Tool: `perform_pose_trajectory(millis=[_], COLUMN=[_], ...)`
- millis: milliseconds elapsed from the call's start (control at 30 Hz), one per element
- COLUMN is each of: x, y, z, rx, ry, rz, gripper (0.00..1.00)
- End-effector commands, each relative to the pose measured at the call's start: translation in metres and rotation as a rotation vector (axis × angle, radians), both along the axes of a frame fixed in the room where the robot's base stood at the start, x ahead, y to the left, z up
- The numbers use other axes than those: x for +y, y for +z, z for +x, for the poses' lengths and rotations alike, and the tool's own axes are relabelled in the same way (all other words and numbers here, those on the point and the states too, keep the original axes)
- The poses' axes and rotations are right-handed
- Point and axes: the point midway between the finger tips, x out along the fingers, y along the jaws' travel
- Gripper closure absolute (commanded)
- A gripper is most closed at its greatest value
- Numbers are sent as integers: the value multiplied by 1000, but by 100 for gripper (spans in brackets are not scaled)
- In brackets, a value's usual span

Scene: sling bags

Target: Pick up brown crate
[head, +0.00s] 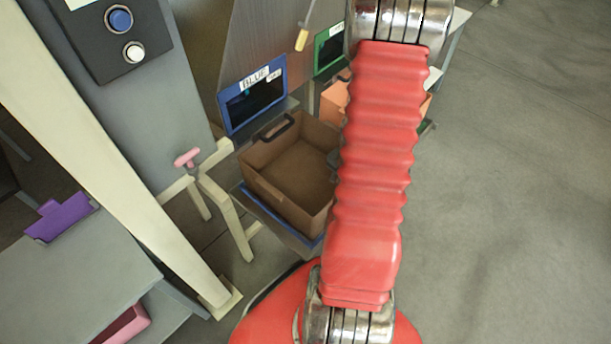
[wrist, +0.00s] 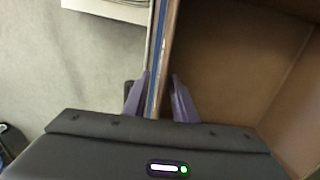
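The brown crate (head: 262,185) is an open-topped, empty box with a dark handle on its far rim. It sits on a blue-edged stand in the head view, its right side hidden by my arm. In the wrist view the crate (wrist: 225,60) fills the upper right. My gripper (wrist: 159,85) has two purple fingers spread apart, one on each side of the crate's wall edge. The right finger is on the inner side and the left on the outer side. I cannot tell whether either finger touches the wall. My gripper is hidden in the head view.
A blue-framed screen labelled BLUE (head: 252,94) stands behind the crate, with a green-framed screen (head: 329,48) and an orange crate (head: 334,100) farther back. A pale post with a pink knob (head: 187,157) is left of the crate. Open floor (head: 510,200) lies right.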

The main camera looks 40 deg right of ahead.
Motion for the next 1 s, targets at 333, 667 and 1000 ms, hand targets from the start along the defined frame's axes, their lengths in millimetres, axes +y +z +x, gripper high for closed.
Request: perform_pose_trajectory(millis=[333,667,1000], x=[0,0,0], y=[0,0,0], z=[0,0,0], rx=[0,0,0], ry=[-1,-1,-1], rz=[0,0,0], gripper=[75,88,100])
